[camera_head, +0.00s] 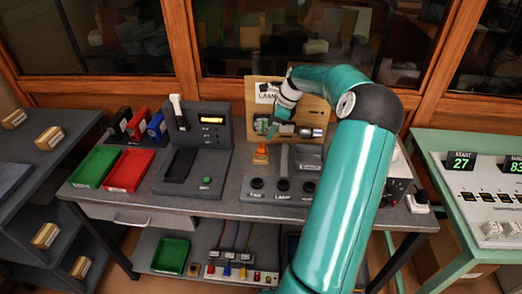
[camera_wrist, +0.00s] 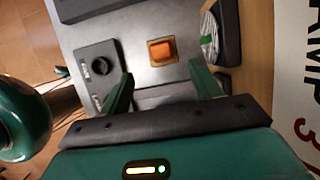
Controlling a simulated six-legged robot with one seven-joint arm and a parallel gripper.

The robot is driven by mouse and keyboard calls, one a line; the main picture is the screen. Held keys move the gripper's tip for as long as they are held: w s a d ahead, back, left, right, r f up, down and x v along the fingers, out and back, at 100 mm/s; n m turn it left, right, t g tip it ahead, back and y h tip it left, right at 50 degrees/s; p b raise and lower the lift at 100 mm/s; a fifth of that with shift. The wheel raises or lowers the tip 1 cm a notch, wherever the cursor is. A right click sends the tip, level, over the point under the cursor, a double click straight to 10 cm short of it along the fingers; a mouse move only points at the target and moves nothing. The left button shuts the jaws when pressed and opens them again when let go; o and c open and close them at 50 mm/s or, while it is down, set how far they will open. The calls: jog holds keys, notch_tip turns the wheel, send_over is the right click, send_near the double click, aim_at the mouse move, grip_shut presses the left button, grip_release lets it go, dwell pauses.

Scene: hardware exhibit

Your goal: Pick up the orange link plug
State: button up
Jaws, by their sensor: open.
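The orange link plug (camera_head: 261,151) stands on the grey bench top in front of a wooden panel in the head view. In the wrist view its square orange top (camera_wrist: 162,50) shows, with a paler brownish edge around it. My gripper (camera_wrist: 160,83) is open and empty, with its two green fingers apart. The plug shows beyond the fingertips, roughly centred between them, and is not touched in that view. In the head view my gripper (camera_head: 271,127) is small, above and close to the plug, against the panel; its fingers are hard to make out there.
The wooden panel (camera_head: 252,97) stands close behind the plug. A dark box with round black knobs (camera_head: 283,185) lies in front, and a grey block (camera_head: 307,158) is to the right. Red (camera_head: 129,170) and green (camera_head: 95,166) trays are at the left. Bare bench top surrounds the plug.

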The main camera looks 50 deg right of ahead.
aim_at(262, 145)
jog(key=x, duration=1)
jog(key=shift+s+f, duration=0.1)
jog(key=shift+f, duration=0.15)
jog(key=shift+d, duration=0.1)
jog(key=c, duration=1.1)
